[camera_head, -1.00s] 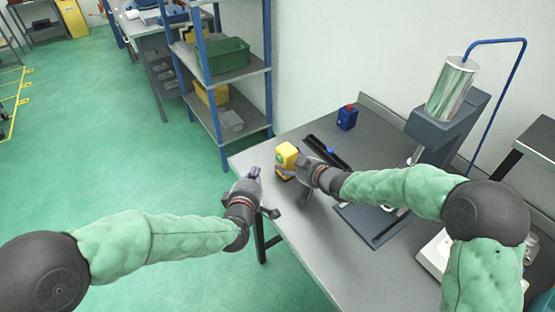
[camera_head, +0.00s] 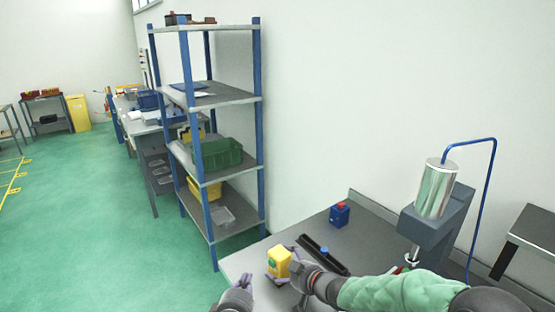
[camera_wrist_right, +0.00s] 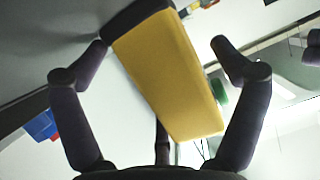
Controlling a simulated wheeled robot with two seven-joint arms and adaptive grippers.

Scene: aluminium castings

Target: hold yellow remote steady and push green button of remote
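The yellow remote (camera_head: 279,263) is near the left end of the grey table, with its green button (camera_head: 272,262) facing left. In the right wrist view the yellow body (camera_wrist_right: 165,70) is tilted, with a dark end at the top; a green part (camera_wrist_right: 219,93) shows at its right edge. My right gripper (camera_head: 290,262) is at the remote, its fingers spread on either side. The left finger is close to it and a gap shows at the right finger; contact is unclear. My left gripper (camera_head: 238,292) is left of the remote, apart from it and cut off by the lower edge.
Behind the remote are a dark rail (camera_head: 325,256) with a blue part and a blue box with a red top (camera_head: 340,214). A press with a silver cylinder (camera_head: 436,190) stands to the right. A blue-post shelf (camera_head: 259,130) stands behind the table's left end.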

